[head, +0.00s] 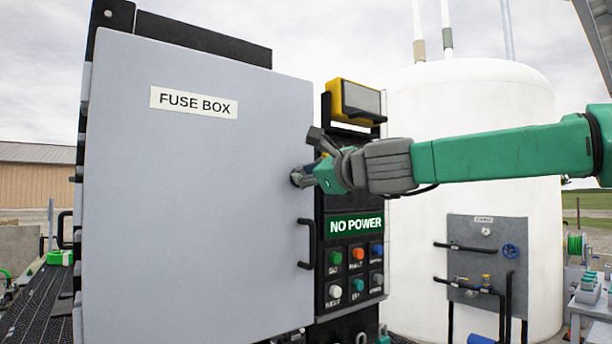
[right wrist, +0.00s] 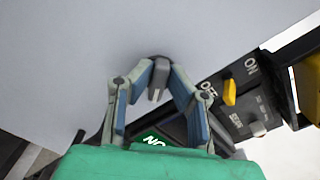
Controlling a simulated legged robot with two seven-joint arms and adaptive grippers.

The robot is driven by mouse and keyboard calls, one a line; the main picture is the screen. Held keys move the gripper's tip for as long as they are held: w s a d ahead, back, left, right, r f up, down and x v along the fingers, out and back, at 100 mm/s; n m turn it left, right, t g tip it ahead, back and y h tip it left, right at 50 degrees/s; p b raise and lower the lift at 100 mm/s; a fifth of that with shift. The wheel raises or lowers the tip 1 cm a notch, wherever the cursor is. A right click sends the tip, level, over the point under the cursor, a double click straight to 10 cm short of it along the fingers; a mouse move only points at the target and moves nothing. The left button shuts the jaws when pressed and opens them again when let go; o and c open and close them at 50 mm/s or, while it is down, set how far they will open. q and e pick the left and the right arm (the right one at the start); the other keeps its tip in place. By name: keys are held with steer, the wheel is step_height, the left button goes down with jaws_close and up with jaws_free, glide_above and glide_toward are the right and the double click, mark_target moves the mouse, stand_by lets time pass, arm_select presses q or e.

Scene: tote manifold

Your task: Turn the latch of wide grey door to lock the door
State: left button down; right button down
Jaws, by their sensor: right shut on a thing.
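The wide grey door (head: 190,210) with a "FUSE BOX" label (head: 194,102) fills the left half of the head view. It appears to be against its black cabinet. Its latch is a small grey tab on a dark round base at the door's right edge; the latch (right wrist: 157,78) shows clearly in the right wrist view. My right gripper (head: 305,176) reaches in from the right and is shut on the latch, with the blue-padded fingers (right wrist: 162,82) on both sides of it. The gripper partly hides the latch in the head view. My left gripper is not in view.
A black handle (head: 306,243) sits on the door below the latch. A panel with a "NO POWER" sign (head: 355,226) and several coloured buttons stands just right of the door. A yellow switch (right wrist: 229,92) is close to the fingers. A white tank (head: 470,150) stands behind my arm.

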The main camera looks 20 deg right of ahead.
steer(key=n, duration=1)
steer(key=shift+a+f, duration=0.2)
steer(key=shift+f, duration=0.2)
steer(key=shift+f+n+b, duration=0.15)
steer(key=shift+n+b, duration=0.15)
steer(key=c, duration=1.5)
jaws_free()
steer(key=shift+c, duration=0.2)
steer(key=shift+s, duration=0.1)
steer(key=v, duration=1.1)
steer(key=shift+s+d, duration=0.25)
steer(key=shift+s, duration=0.05)
